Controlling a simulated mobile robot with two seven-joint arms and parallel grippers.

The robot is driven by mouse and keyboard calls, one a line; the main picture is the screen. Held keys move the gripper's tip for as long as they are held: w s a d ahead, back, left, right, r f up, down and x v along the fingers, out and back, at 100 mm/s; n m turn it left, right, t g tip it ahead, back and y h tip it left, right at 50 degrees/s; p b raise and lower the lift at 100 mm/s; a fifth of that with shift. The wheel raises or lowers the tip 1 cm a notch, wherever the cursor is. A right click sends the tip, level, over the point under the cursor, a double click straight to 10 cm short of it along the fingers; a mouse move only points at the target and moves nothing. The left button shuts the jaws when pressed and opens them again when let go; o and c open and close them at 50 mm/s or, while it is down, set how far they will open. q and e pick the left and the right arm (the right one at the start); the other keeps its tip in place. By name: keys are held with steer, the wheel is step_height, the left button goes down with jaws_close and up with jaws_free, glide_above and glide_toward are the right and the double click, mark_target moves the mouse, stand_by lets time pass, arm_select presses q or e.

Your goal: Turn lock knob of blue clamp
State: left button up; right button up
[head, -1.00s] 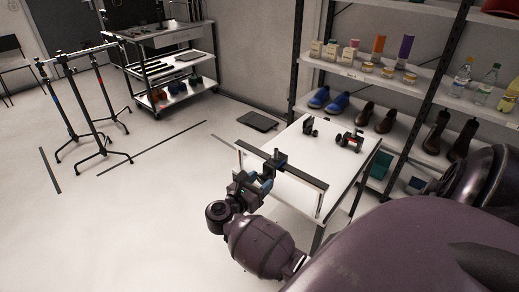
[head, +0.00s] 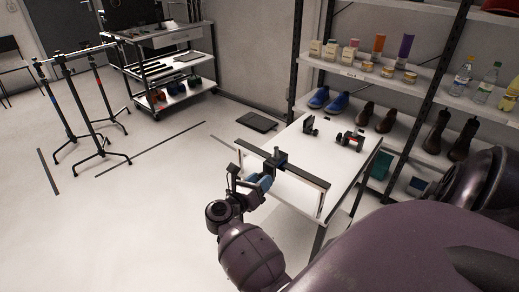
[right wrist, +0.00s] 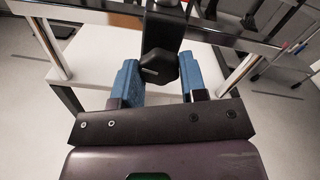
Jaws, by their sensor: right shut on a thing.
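The clamp (head: 277,157) is a dark piece on the horizontal bar at the front edge of the white table, in the head view. Its black lock knob (right wrist: 158,68) faces my right wrist camera, below the bar. My right gripper (right wrist: 160,78) has its two blue fingers on either side of the knob and is shut on it. In the head view my right gripper (head: 263,182) is at the near side of the clamp. The fingers partly hide the clamp's lower part there. My left gripper is not in view.
The horizontal bar (head: 306,178) stands on posts along the white table (head: 330,160). Two small dark devices (head: 349,140) sit on the tabletop. A shelf (head: 385,85) with shoes and bottles stands behind. The floor on the left is open up to several tripod stands (head: 86,105).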

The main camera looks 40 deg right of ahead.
steer(key=shift+n, duration=0.4)
steer(key=o, duration=0.9)
steer(key=shift+o, duration=0.2)
steer(key=shift+a, duration=0.1)
